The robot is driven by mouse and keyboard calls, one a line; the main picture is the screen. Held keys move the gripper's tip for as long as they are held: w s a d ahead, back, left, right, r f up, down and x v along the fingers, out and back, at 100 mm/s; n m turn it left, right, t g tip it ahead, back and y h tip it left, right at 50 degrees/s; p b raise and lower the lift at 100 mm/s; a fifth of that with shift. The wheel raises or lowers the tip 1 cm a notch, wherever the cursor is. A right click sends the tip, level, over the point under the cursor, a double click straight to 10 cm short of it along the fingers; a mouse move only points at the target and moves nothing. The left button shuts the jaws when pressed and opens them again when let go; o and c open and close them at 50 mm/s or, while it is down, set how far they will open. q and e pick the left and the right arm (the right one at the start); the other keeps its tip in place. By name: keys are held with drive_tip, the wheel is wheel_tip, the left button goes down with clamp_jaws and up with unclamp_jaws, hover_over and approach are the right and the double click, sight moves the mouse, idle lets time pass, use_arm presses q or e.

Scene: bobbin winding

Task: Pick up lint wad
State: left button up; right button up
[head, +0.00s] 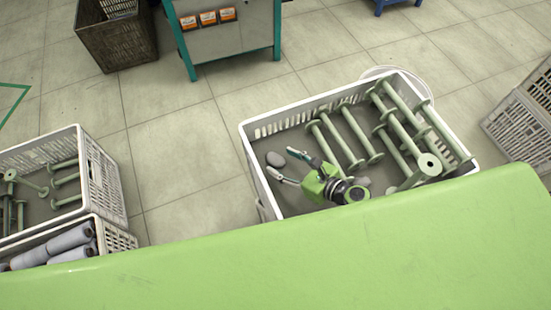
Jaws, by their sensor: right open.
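A grey lint wad (275,159) lies on the floor of the white crate (256,180), near its left wall. My right gripper (282,163) reaches into the crate with its fingers spread and pointing left. Its fingertips are close to the wad, which shows just beyond them. I cannot tell whether they touch it. A second grey lump (362,181) shows partly behind my right gripper's wrist. My left gripper is not in view.
Several green bobbins (335,143) fill the crate's middle and right. At the left stand a crate with bobbins (105,180) and one with grey rolls (118,237). A dark crate (118,42) and a teal-framed stand (230,45) are behind. Tiled floor is clear between them.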

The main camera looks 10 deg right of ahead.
sight(272, 156)
drive_tip(key=x, duration=0.4)
drive_tip(key=shift+w+f, duration=0.1)
drive_tip(key=shift+f, duration=0.1)
drive_tip(key=c, duration=0.9)
drive_tip(key=shift+o, duration=0.2)
drive_tip(key=shift+r, duration=0.1)
